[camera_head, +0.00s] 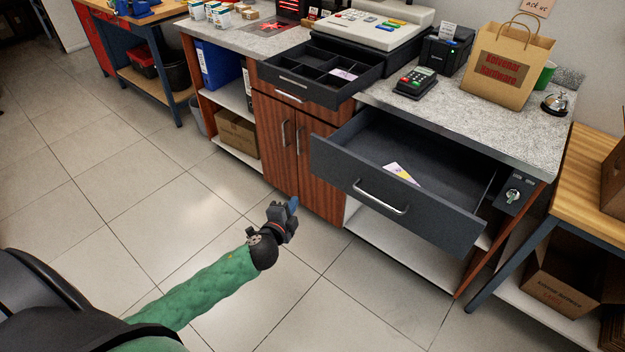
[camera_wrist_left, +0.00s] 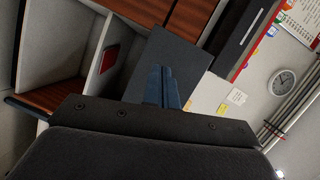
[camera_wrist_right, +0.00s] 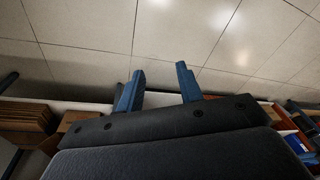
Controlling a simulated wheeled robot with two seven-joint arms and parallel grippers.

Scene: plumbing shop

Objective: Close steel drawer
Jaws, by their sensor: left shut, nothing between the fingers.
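The steel drawer (camera_head: 425,198) is dark grey with a silver bar handle, and it is pulled out from under the counter in the head view. A small white and yellow paper (camera_head: 402,173) lies inside it. My left gripper (camera_head: 292,203) is in front of the cabinet, left of the drawer front and apart from it. Its blue fingers (camera_wrist_left: 162,86) are together and empty in the left wrist view, before a dark grey panel. My right gripper (camera_wrist_right: 159,72) shows only in its wrist view, with its blue fingers apart and nothing between them.
An open black cash drawer (camera_head: 318,75) juts out above the wooden cabinet doors (camera_head: 297,140). A card terminal (camera_head: 415,82), paper bag (camera_head: 508,62) and bell (camera_head: 555,103) stand on the counter. A wooden table (camera_head: 590,175) is at right. The tiled floor (camera_head: 130,190) is clear.

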